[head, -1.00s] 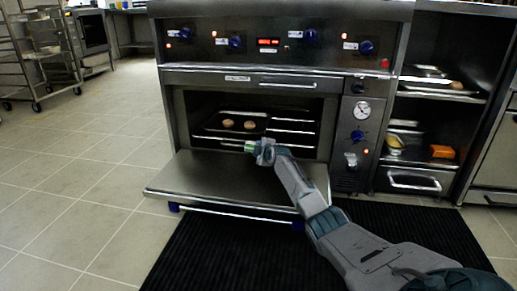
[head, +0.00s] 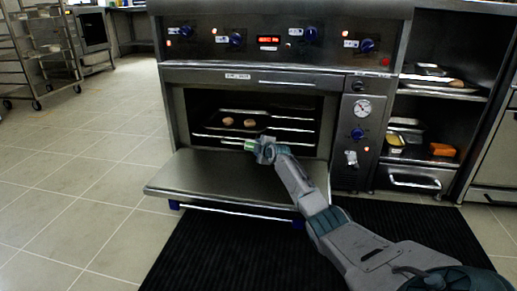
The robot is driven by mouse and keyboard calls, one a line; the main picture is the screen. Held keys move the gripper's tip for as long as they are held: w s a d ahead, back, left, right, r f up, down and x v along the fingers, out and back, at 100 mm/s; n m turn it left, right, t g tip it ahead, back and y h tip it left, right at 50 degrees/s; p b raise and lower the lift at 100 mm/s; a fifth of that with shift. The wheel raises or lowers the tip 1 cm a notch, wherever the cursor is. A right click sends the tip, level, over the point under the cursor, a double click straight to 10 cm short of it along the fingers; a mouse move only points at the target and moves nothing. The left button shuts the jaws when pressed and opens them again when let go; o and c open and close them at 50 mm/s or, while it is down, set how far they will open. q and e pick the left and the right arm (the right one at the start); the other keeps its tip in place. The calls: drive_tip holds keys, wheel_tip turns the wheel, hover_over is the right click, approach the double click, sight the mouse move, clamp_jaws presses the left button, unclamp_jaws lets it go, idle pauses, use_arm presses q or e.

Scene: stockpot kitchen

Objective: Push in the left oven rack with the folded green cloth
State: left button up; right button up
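The oven (head: 175,110) stands open, its door (head: 215,180) folded down flat toward me. Inside, a rack on the left carries a dark tray (head: 238,113) with two round brown pieces (head: 228,121) on it. My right gripper (head: 257,149) is at the mouth of the oven, above the inner part of the door. It is shut on the folded green cloth (head: 250,145), which sticks out to the left by the rack's front edge. I cannot tell whether the cloth touches the rack. My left gripper is not in view.
Bare rack rails (head: 293,129) show on the right inside the oven. A control panel with a gauge (head: 362,107) stands to the right, then shelves with trays and an orange block (head: 443,149). A black mat (head: 220,255) lies in front. A wheeled rack (head: 45,50) stands far left.

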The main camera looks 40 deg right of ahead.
drive_tip(key=shift+s+a+f+b, duration=0.2)
drive_tip(key=shift+a+f+b, duration=0.15)
drive_tip(key=shift+f+b, duration=0.25)
idle(1.3)
drive_tip(key=a+p, duration=0.1)
drive_tip(key=p, duration=0.2)
drive_tip(key=s+r+p, duration=0.1)
drive_tip(key=p, duration=0.2)
drive_tip(key=shift+s+a+r, duration=0.2)
drive_tip(key=shift+s+a, duration=0.1)
drive_tip(key=shift+a, duration=0.1)
drive_tip(key=r+p, duration=0.1)
drive_tip(key=p, duration=0.1)
drive_tip(key=shift+s+a+p, duration=0.3)
drive_tip(key=shift+s+a, duration=0.1)
drive_tip(key=shift+s+a+p, duration=0.2)
drive_tip(key=shift+p, duration=0.3)
drive_tip(key=shift+r, duration=0.25)
